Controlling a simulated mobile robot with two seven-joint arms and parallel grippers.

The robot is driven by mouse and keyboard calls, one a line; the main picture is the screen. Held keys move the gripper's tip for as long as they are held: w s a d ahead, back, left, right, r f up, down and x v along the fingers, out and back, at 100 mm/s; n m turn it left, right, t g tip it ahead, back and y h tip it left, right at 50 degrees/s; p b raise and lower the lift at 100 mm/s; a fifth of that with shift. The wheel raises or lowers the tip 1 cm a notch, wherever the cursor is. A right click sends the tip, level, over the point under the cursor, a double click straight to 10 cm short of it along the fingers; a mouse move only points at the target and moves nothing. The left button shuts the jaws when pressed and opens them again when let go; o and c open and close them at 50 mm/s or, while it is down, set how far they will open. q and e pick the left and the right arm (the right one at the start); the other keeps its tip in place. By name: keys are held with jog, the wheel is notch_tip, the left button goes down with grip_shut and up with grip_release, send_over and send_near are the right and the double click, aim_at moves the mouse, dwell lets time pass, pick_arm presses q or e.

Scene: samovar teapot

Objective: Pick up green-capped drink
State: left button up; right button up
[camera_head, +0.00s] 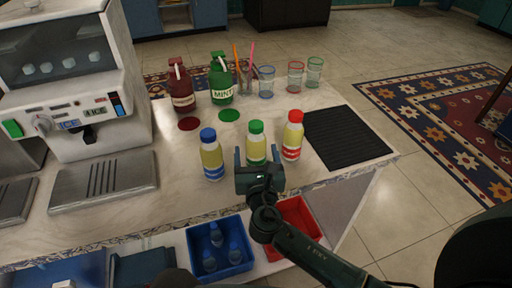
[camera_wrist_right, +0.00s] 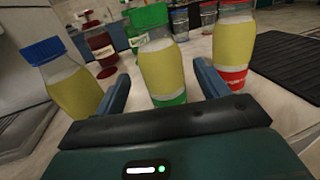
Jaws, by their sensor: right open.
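The green-capped drink (camera_head: 256,145) stands upright on the counter between a blue-capped drink (camera_head: 211,155) and a red-capped drink (camera_head: 292,137). My right gripper (camera_head: 258,158) is open just in front of it, and its lower part is hidden behind the gripper in the head view. In the right wrist view the green-capped drink (camera_wrist_right: 164,70) is between the two blue fingers, a little beyond their tips. The blue-capped drink (camera_wrist_right: 70,78) is outside the left finger, and the red-capped drink (camera_wrist_right: 233,45) is beyond the right finger. My left gripper is not seen.
A black ribbed mat (camera_head: 348,137) lies right of the drinks. Mint (camera_head: 221,80) and dark red (camera_head: 180,88) syrup bottles and several glasses (camera_head: 296,77) stand behind. Below the counter front are a blue bin (camera_head: 240,265) with small bottles and a red bin (camera_head: 300,215).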

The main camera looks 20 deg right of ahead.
jog(key=w, duration=0.2)
jog(key=w+d, duration=0.1)
jog(key=w, duration=0.2)
jog(key=shift+d, duration=0.15)
jog(key=shift+c, duration=0.2)
jog(key=shift+r+p, duration=0.1)
jog(key=shift+p, duration=0.2)
jog(key=c, duration=1.2)
